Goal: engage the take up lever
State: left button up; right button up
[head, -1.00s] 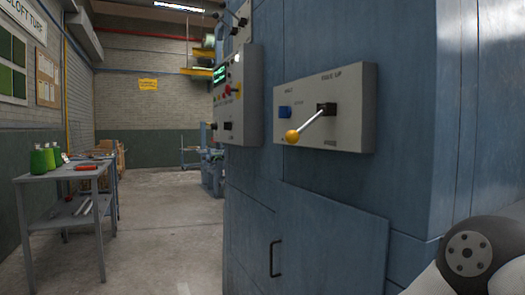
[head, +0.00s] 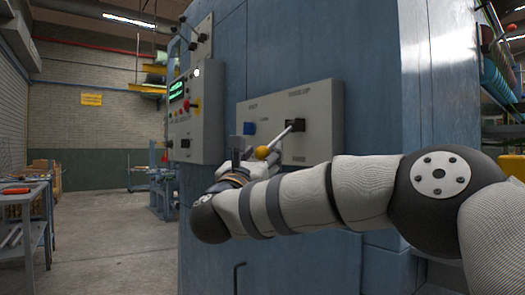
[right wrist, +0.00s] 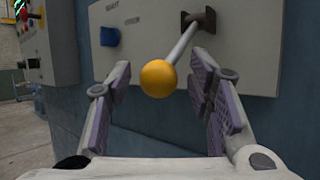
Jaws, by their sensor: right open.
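The take up lever (head: 279,140) is a metal rod with a yellow ball knob (head: 262,153), coming out of a dark mount on a grey control box (head: 322,108). In the right wrist view the knob (right wrist: 158,78) hangs between the open fingers of my right gripper (right wrist: 158,100), nearer the upper part of the gap. The rod (right wrist: 182,42) slants up to the right behind the knob. I see no clear contact between the fingers and the knob. In the head view my right gripper (head: 240,160) is partly hidden by its own arm. My left gripper is not in view.
A blue button (head: 249,128) sits left of the lever on the same box. Another panel (head: 192,115) with coloured buttons is further left on the blue machine (head: 372,60). A grey table (head: 28,215) stands at the far left, with open floor between.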

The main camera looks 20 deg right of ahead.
jog(key=shift+w+d+r, duration=0.1)
jog(key=shift+w+d, duration=0.05)
jog(key=shift+w, duration=0.15)
jog(key=shift+c, duration=0.2)
grip_shut()
jog(key=shift+s+r, duration=0.1)
jog(key=shift+r, duration=0.05)
